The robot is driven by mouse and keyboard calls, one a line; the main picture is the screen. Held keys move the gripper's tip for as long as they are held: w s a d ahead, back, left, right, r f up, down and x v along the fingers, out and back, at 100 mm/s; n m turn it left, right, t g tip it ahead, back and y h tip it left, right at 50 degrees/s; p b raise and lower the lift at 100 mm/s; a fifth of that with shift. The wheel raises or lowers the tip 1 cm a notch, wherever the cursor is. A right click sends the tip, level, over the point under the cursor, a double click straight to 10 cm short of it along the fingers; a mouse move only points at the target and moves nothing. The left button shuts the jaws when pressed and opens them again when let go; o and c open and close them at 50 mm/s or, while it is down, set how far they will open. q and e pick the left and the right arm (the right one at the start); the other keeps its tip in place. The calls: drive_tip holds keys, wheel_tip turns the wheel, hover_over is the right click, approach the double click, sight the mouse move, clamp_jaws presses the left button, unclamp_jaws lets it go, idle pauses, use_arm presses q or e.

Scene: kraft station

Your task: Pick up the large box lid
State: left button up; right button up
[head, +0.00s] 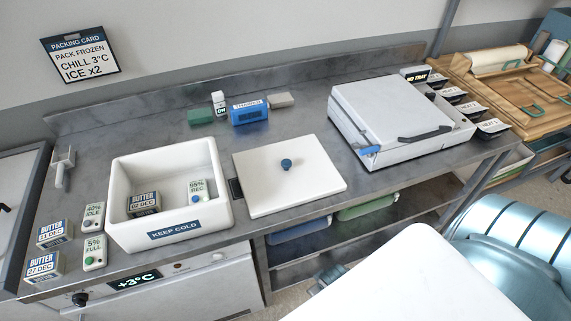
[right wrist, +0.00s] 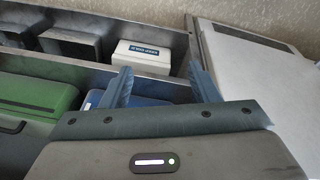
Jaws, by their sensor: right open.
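The large box lid (head: 265,190) is a flat white slab with a dark blue knob (head: 287,164) in its middle. It lies flat on the grey metal counter, just right of the open white KEEP COLD box (head: 172,228). That box holds a BUTTER pack (head: 144,203) and a small 95% REC device (head: 198,191). My right gripper shows in the right wrist view (right wrist: 164,82), with its two blue fingers apart and nothing between them. It is away from the lid, facing shelves with bins. My left gripper is in neither view.
A grey case (head: 385,112) stands right of the lid. A blue block (head: 250,112) and small items sit behind it. BUTTER packs (head: 52,233) are at the left end. A green bin (right wrist: 38,105) and a blue bin (right wrist: 150,101) are on the lower shelf.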

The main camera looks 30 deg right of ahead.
drive_tip(key=w+r+p, duration=0.2)
drive_tip(key=w+r, duration=0.1)
drive_tip(key=r, duration=0.8)
drive_tip(key=w+r+p, duration=0.2)
drive_tip(key=w+r, duration=0.1)
drive_tip(key=r, duration=0.8)
drive_tip(key=m+g+b, duration=0.1)
drive_tip(key=b, duration=0.2)
approach(286, 162)
drive_tip(key=d, duration=0.1)
wheel_tip(286, 162, down, 3)
drive_tip(key=shift+d+r+y+p, duration=0.15)
drive_tip(key=shift+y+p, duration=0.25)
drive_tip(key=shift+p, duration=0.25)
drive_tip(key=f+p, duration=0.2)
drive_tip(key=f, duration=0.1)
drive_tip(key=w+f+p, duration=0.1)
drive_tip(key=shift+a+f, duration=0.3)
drive_tip(key=shift+f, duration=0.1)
drive_tip(key=shift+w+f, duration=0.1)
drive_tip(key=shift+f, duration=0.5)
clamp_jaws()
drive_tip(key=shift+r, duration=0.2)
